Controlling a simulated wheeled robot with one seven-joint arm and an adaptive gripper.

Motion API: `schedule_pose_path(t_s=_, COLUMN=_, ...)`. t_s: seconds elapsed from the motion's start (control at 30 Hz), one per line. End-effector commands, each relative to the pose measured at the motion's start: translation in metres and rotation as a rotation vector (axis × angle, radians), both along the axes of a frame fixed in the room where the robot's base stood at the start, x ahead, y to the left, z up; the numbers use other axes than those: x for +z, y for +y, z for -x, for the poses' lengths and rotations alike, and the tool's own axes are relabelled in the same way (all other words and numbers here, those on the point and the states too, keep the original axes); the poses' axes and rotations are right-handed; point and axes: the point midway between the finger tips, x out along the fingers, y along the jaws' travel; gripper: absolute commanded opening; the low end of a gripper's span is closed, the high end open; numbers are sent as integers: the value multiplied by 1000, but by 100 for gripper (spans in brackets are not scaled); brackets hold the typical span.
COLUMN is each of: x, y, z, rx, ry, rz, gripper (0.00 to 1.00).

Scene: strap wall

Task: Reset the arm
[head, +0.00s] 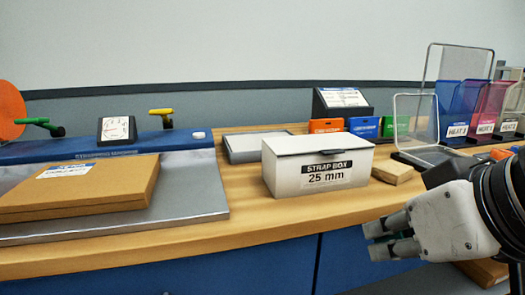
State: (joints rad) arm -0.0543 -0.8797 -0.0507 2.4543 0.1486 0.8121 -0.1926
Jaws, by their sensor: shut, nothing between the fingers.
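My gripper (378,240) is at the lower right of the head view, in front of the counter's edge. Its grey fingers point left and are shut, with nothing between them. It is apart from the white strap box (290,182) marked "25 mm", which stands closed on the wooden counter to the left of and behind it. My dark wrist runs off the right edge of the picture, so the rest of the arm is hidden.
The wooden counter (245,218) has blue fronts below. A wooden block (392,172) and clear holders (462,100) stand right. Bare counter shows before the box.

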Motion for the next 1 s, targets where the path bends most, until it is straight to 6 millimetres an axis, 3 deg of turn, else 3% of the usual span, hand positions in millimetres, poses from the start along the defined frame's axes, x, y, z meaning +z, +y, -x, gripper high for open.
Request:
schedule_pose_path(t_s=0.03, x=-25, y=-1, z=14, rx=-13, ry=113, rz=8, gripper=0)
schedule_pose_path(t_s=0.1, x=-51, y=-4, z=36, rx=-37, ry=256, rz=20, gripper=0)
schedule_pose_path(t_s=0.2, x=-79, y=-10, z=66, rx=-76, ry=433, rz=40, gripper=0)
schedule_pose_path(t_s=0.43, x=-114, y=-24, z=135, rx=-177, ry=780, rz=101, gripper=0)
schedule_pose_path(t_s=0.77, x=-57, y=-24, z=120, rx=-168, ry=706, rz=95, gripper=0)
schedule_pose_path(t_s=1.0, x=0, y=-25, z=113, rx=-164, ry=647, rz=93, gripper=0)
